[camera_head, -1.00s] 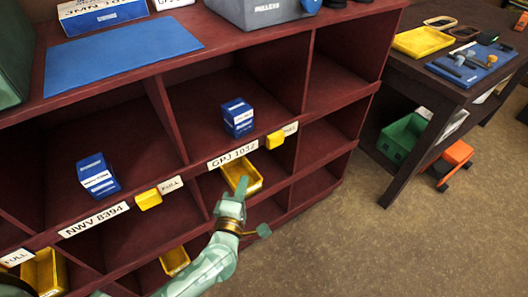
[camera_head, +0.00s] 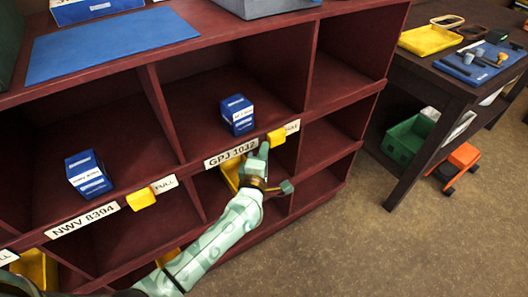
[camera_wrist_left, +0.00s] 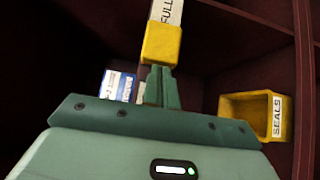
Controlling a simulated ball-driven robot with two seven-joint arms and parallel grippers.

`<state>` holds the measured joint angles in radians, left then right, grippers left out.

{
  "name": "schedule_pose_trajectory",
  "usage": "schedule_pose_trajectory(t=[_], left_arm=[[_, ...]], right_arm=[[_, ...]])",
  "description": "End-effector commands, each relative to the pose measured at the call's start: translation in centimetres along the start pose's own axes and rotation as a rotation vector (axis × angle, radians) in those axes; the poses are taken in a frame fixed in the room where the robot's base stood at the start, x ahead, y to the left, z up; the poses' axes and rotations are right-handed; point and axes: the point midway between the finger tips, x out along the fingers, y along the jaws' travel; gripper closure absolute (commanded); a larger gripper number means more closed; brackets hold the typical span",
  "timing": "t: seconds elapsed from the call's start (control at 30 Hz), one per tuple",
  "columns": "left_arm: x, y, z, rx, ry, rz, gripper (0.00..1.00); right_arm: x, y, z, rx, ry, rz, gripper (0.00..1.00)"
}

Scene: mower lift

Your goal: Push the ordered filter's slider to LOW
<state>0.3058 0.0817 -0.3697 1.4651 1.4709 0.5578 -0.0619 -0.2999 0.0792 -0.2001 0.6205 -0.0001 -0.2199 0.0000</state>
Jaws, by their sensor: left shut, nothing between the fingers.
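The yellow slider (camera_head: 276,137) sits on the shelf edge at the right end of the GPJ 1032 label (camera_head: 231,154), beside a white FULL tag (camera_head: 292,127). A blue and white filter box (camera_head: 237,115) stands on the shelf above that label. My left gripper (camera_head: 262,150) is shut and empty, with its tips close to the slider on its left side. In the left wrist view the shut fingers (camera_wrist_left: 161,88) point at the yellow slider (camera_wrist_left: 161,45) and seem to meet it; contact is uncertain. My right gripper is not in view.
A second box (camera_head: 88,174) stands above the NWV 8394 label (camera_head: 85,219), with its own yellow slider (camera_head: 141,199). A yellow bin (camera_head: 229,175) is partly hidden behind my left arm. A dark table (camera_head: 445,85) stands at right; floor between is clear.

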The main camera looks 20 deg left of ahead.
Motion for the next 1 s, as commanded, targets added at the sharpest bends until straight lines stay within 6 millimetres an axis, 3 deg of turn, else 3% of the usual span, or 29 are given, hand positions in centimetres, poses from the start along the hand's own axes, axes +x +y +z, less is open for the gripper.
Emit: schedule_pose_trajectory(t=[0.27,0.63,1.0], left_arm=[[0.3,0.0,0.2,-0.001,0.000,0.000,1.00],[4.7,-0.1,4.8,-0.001,0.000,0.000,1.00],[5.0,0.2,5.1,-0.001,-0.003,0.003,1.00]], right_arm=[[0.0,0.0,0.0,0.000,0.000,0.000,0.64],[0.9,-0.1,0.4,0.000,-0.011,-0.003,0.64],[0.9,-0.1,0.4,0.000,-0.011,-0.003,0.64]])
